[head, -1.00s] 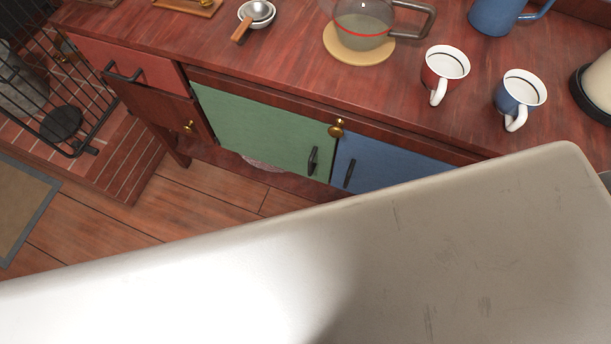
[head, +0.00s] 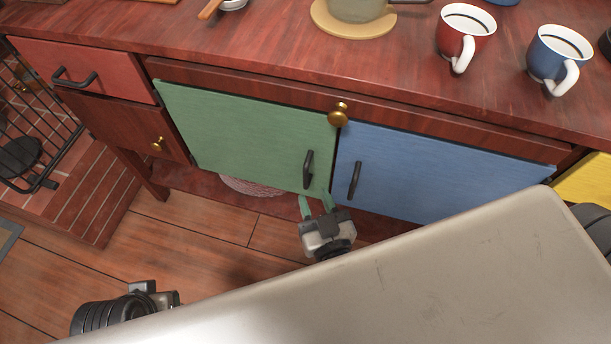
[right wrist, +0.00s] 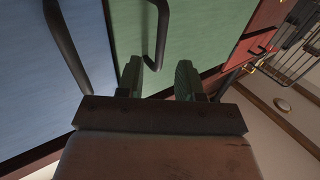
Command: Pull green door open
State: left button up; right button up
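The green door (head: 245,135) is shut in the front of the red-brown wooden counter, with a black upright bar handle (head: 308,169) near its right edge. My right gripper (head: 317,204) is just below that handle in the head view, its two green-tipped fingers apart with nothing between them. My left gripper is not clearly visible; only a dark arm part shows at the lower left.
A blue door (head: 430,170) with its own black handle (head: 354,180) is right of the green one. A brass knob (head: 339,114) sits above them on the drawer front. A red drawer (head: 90,68) is at left. Red (head: 465,35) and blue (head: 556,60) mugs stand on the counter.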

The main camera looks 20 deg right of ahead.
aim_at(307, 180)
jog(key=w, duration=0.6)
jog(key=shift+c, duration=0.4)
grip_shut()
